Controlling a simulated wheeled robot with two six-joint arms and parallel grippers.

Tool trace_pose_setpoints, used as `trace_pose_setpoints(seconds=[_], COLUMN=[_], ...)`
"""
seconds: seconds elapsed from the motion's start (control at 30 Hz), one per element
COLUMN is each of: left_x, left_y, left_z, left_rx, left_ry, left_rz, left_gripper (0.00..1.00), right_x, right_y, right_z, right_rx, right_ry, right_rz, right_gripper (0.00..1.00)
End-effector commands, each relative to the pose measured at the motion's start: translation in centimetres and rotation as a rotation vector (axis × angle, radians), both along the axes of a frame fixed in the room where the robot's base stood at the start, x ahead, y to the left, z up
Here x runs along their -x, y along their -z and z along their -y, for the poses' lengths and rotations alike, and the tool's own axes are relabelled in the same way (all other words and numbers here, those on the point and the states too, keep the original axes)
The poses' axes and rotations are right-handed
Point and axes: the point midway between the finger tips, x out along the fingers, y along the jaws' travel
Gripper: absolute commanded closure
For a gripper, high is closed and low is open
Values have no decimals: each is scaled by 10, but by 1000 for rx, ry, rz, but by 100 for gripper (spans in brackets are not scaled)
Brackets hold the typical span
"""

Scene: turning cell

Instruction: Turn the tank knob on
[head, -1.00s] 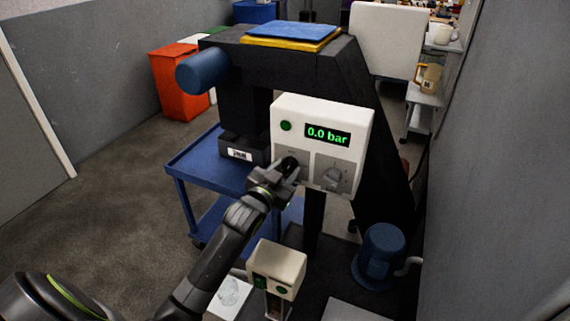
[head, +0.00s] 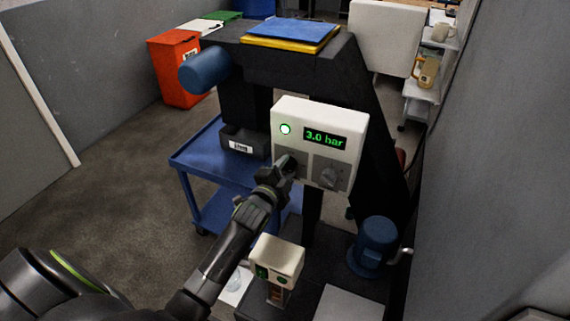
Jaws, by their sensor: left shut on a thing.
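A white control box (head: 352,121) is mounted on the front of a black machine. Its display (head: 325,139) reads 3.0 bar in green, and a round lamp (head: 285,129) to its left is lit white with a green ring. Two grey plates sit below. The right plate carries a grey knob (head: 331,177). My left gripper (head: 284,168) is at the left plate, shut on the left knob, which the gripper hides. The labels are too small to read, so I cannot tell which knob is the tank one. My right gripper is not in view.
A blue cart (head: 190,159) with a dark bin (head: 243,143) stands left of the box. A blue motor (head: 377,240) is at lower right. A grey wall closes the right side.

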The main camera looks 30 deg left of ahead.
Motion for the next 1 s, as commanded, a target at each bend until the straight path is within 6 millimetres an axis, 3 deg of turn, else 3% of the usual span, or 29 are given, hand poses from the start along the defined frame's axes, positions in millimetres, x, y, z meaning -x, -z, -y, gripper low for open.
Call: trace_pose_setpoints(seconds=[0.4,0.97,1.0], left_x=[0,0,0], left_y=[-1,1,1], left_z=[1,0,0], left_rx=[-195,-226,-226], left_ry=[0,0,0], left_rz=[-10,-14,-14], left_gripper=[86,86,61], right_x=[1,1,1], right_y=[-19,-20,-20], right_z=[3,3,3], right_rx=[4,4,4], right_ry=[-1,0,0], right_rz=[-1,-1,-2], right_gripper=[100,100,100])
